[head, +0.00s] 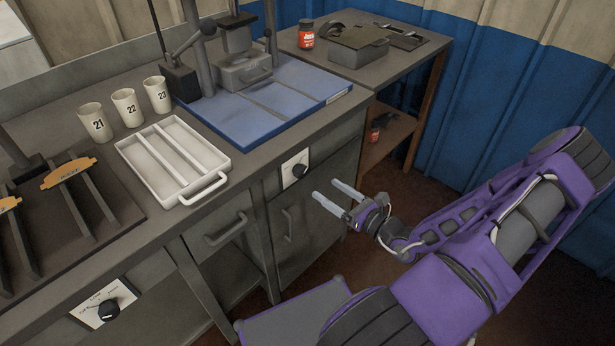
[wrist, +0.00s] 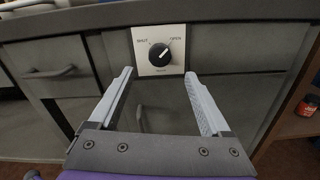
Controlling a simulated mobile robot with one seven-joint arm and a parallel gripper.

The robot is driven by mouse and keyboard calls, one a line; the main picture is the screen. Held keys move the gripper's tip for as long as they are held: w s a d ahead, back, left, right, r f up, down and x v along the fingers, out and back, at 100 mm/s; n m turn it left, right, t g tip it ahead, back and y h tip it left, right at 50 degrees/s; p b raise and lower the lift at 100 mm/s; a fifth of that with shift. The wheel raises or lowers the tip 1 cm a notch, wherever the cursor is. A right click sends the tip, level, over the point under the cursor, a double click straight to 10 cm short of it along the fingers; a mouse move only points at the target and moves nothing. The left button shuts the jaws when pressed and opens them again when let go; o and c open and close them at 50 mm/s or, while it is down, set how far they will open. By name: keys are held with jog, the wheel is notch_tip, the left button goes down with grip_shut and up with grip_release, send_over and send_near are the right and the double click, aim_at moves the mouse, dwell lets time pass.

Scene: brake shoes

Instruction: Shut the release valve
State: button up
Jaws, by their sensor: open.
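The release valve is a black knob (head: 299,170) on a white plate on the front of the bench. It also shows in the wrist view (wrist: 159,55), where the plate reads SHUT at the left and OPEN at the right. The knob's white mark points up and right, toward OPEN. My gripper (head: 325,190) is open and empty, in front of the bench and a little below and right of the knob in the head view. In the wrist view my gripper (wrist: 158,74) has its fingers spread on either side below the knob, apart from it.
A second knob (head: 108,310) on a white plate sits at the lower left of the bench front. Drawer handles (head: 226,230) stick out below the top. A white tray (head: 133,159), numbered cups (head: 125,108) and a blue press mat (head: 310,92) are on top.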

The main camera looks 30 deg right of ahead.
aim_at(304, 173)
jog(key=x, duration=0.8)
jog(key=shift+w+a+b, duration=0.1)
jog(key=shift+w+b, duration=0.2)
jog(key=shift+b, duration=0.05)
grip_shut()
